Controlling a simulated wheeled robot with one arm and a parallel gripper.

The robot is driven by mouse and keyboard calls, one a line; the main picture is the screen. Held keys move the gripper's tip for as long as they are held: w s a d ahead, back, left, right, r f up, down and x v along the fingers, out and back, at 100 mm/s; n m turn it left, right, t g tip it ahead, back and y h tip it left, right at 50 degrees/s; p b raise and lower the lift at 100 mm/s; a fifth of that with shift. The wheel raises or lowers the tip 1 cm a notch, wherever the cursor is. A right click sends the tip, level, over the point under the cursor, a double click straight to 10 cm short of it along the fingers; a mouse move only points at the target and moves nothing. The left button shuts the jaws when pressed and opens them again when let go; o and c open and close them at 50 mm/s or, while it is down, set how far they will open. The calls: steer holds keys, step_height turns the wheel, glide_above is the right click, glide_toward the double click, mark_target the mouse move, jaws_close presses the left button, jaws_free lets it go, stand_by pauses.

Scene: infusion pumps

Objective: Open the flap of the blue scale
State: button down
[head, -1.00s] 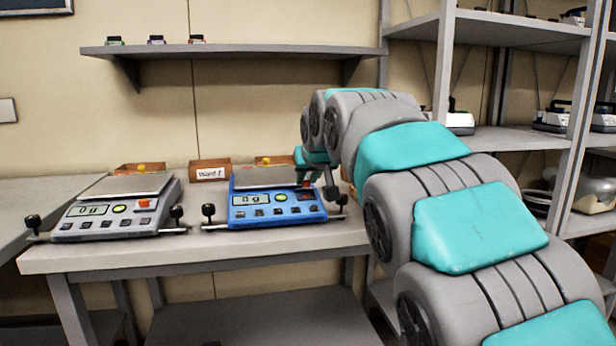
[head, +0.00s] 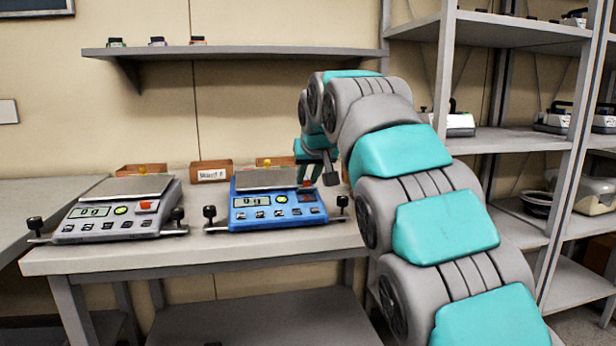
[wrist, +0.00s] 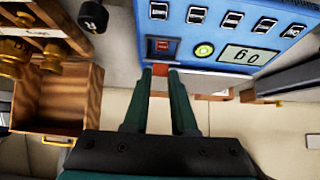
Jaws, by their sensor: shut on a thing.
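The blue scale (head: 279,214) stands on the table in the head view, its display reading 0 g. It also fills the top of the wrist view (wrist: 218,33), upside down. My gripper (wrist: 161,71) is at the edge of its panel, with a small red flap (wrist: 161,68) between the two fingertips. The gripper is shut on this flap. A dark square recess with a red part (wrist: 161,45) shows just beyond the fingertips. In the head view my gripper (head: 330,178) is at the scale's right side. How far the flap is raised is hard to tell.
A grey scale (head: 114,213) with a red flap stands to the left. Wooden boxes (head: 211,171) line the table's back; one (wrist: 60,95) is close in the wrist view. Black knobs (head: 210,212) flank the blue scale. A wall shelf (head: 240,51) hangs above.

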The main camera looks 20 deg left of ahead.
steer(key=c, duration=0.7)
jaws_free()
steer(key=shift+b+v, duration=0.35)
steer(key=shift+v, duration=3.5)
